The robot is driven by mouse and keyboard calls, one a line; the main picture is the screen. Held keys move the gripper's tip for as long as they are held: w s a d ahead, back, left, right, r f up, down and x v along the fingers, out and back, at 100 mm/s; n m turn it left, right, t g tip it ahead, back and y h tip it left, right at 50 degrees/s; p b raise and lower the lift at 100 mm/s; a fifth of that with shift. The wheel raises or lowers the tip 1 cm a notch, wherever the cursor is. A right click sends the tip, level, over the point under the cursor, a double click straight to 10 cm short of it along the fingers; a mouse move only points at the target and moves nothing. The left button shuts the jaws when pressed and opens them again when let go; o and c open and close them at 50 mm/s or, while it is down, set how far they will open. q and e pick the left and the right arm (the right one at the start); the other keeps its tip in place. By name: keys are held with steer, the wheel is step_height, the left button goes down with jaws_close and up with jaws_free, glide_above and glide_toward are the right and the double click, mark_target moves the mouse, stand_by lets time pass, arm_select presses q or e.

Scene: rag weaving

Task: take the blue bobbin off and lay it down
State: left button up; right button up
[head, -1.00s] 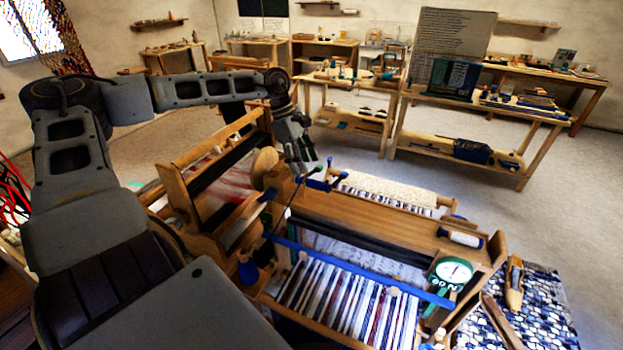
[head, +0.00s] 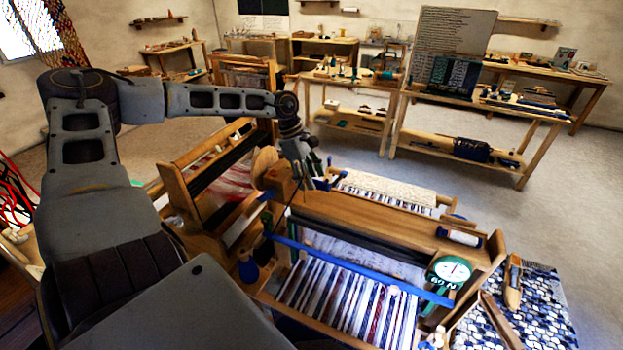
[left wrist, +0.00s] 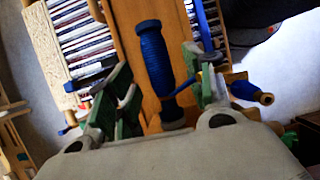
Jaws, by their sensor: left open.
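The blue bobbin (left wrist: 153,62), a blue-wound spool with dark ends, shows in the left wrist view above a wooden surface. It lies between the two fingers of my left gripper (left wrist: 156,82), with gaps visible on both sides. In the head view my left gripper (head: 313,172) is open over the wooden beam at the loom's back left. Blue parts (head: 325,184) show just under its fingers there, but I cannot tell which is the bobbin. How the bobbin is held at its ends is not clear. My right gripper is not in view.
The loom (head: 370,232) with its striped warp fills the middle. A wooden disc (head: 264,162) stands left of my gripper. A blue-gripped rod with a wooden tip (left wrist: 266,99) sticks out beside the right finger. A round dial (head: 452,271) sits at front right.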

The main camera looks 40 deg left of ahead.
arm_select(q)
steer(key=shift+d+f, duration=0.2)
steer(key=shift+f, duration=0.2)
jaws_close()
stand_by(0.5)
